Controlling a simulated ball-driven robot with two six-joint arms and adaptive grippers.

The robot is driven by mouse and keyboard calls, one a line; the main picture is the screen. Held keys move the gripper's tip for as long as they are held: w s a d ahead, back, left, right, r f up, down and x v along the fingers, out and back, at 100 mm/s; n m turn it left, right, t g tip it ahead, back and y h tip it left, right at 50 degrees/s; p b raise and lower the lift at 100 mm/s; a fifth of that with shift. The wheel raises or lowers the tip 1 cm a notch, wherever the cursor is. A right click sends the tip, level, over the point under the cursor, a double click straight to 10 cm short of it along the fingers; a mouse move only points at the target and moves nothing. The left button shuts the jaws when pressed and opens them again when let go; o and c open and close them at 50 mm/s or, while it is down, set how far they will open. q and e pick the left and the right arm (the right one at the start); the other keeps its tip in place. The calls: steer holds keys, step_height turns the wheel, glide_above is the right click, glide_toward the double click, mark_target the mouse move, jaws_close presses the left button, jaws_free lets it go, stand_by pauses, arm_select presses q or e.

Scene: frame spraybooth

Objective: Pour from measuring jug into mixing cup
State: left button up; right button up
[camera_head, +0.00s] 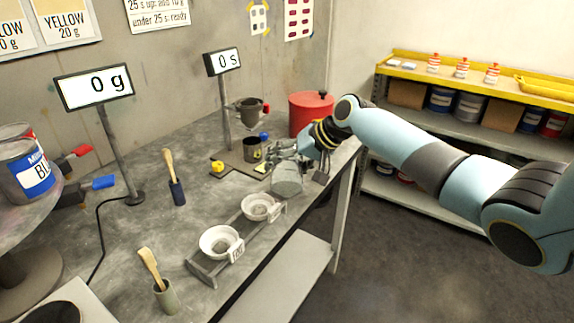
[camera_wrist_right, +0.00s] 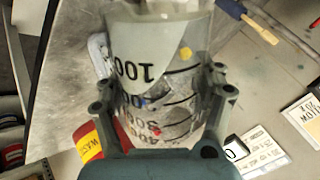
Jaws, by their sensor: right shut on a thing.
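The measuring jug (camera_wrist_right: 160,65) is clear, with black graduation marks and numbers. In the wrist view it sits between the fingers of my right gripper (camera_wrist_right: 162,95), which is shut on it. In the head view the jug (camera_head: 287,181) is a pale grey shape just below my right gripper (camera_head: 292,156), near the bench's right edge. I cannot tell its tilt or how much it holds. A dark open cup (camera_head: 253,149) stands left of it, apart from it; I cannot tell whether this is the mixing cup. My left gripper is out of view.
Two white bowls (camera_head: 220,242) sit in a low rack at the bench front. A red lidded pot (camera_head: 310,112) stands behind my gripper. The timer post (camera_head: 225,110) rises beside the dark cup. Brushes in holders (camera_head: 174,185) stand left. The bench between them is mostly clear.

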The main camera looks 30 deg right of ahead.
steer(key=shift+s, duration=0.1)
steer(key=shift+a+f+n+t+h, duration=0.1)
steer(key=shift+f+n+t+h, duration=0.2)
steer(key=shift+t, duration=0.4)
steer(key=shift+f+t+b, duration=0.1)
steer(key=shift+t+b, duration=0.3)
steer(key=shift+b, duration=0.2)
steer(key=shift+n+t+h+b, duration=0.3)
steer(key=shift+n+h, duration=0.1)
steer(key=shift+r, duration=0.2)
